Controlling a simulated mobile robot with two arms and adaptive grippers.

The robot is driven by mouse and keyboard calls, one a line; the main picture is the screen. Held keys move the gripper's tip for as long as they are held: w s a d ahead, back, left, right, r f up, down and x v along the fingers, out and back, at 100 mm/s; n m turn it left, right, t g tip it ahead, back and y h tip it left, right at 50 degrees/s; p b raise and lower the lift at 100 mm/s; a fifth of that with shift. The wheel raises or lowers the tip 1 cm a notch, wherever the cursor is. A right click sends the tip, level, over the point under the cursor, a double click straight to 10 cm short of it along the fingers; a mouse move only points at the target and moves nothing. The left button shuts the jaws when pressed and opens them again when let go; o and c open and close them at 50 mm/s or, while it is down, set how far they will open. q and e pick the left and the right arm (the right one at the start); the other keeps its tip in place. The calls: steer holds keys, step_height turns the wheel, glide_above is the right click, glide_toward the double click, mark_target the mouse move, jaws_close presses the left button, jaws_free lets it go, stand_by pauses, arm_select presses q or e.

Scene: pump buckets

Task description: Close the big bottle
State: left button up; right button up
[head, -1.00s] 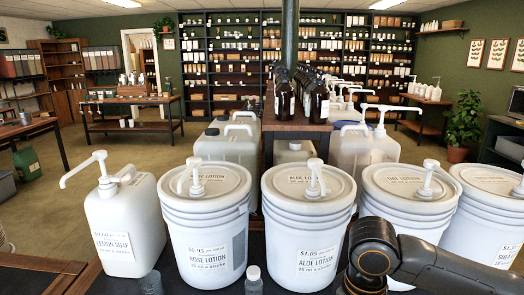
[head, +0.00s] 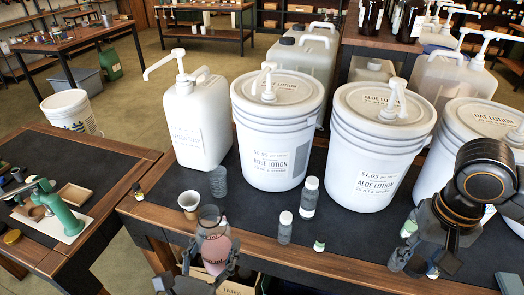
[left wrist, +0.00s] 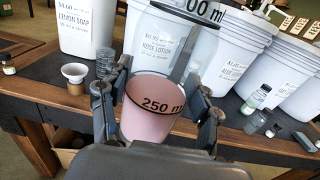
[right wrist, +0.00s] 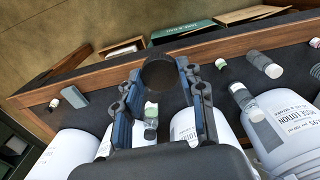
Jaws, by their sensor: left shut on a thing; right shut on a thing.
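The big bottle (head: 214,243) is clear and holds pink liquid. My left gripper (head: 207,272) is shut on it in front of the table edge. In the left wrist view the bottle (left wrist: 152,108) stands between the fingers, with a "250 ml" mark near the liquid's top. No cap shows on it in the head view. My right gripper (head: 432,262) is above the table's right part, well apart from the bottle. In the right wrist view it is shut on a round dark cap (right wrist: 158,73). In the head view the cap is hard to make out.
Small bottles (head: 308,197) and a cup (head: 190,203) stand along the front of the dark table mat (head: 260,215). Behind are a lemon soap jug (head: 198,120), a rose lotion bucket (head: 275,130) and an aloe lotion bucket (head: 378,135). A side table with a green press (head: 52,205) is left.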

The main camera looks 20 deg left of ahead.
arm_select(q)
steer(key=w+d+m+g+h, duration=0.2)
steer(key=w+d+m+h, duration=0.1)
steer(key=d, duration=0.4)
steer(key=w+d+r+m+g+h, duration=0.1)
steer(key=w+d+m+g+h, duration=0.1)
steer(key=d+m+h, duration=0.3)
steer(key=w+d+h, duration=0.1)
steer(key=d+h, duration=0.1)
steer(key=h, duration=0.1)
steer(key=shift+h, duration=0.3)
arm_select(e)
steer(key=w+a+r+n, duration=0.1)
steer(key=a+r+n, duration=0.2)
steer(key=a+r, duration=0.5)
steer(key=w+a+r+n, duration=0.1)
steer(key=a+r+n, duration=0.2)
steer(key=a+r, duration=0.5)
steer(key=a, duration=0.8)
steer(key=shift+w+f, duration=0.1)
steer(key=shift+d+f, duration=0.1)
steer(key=shift+f, duration=1.8)
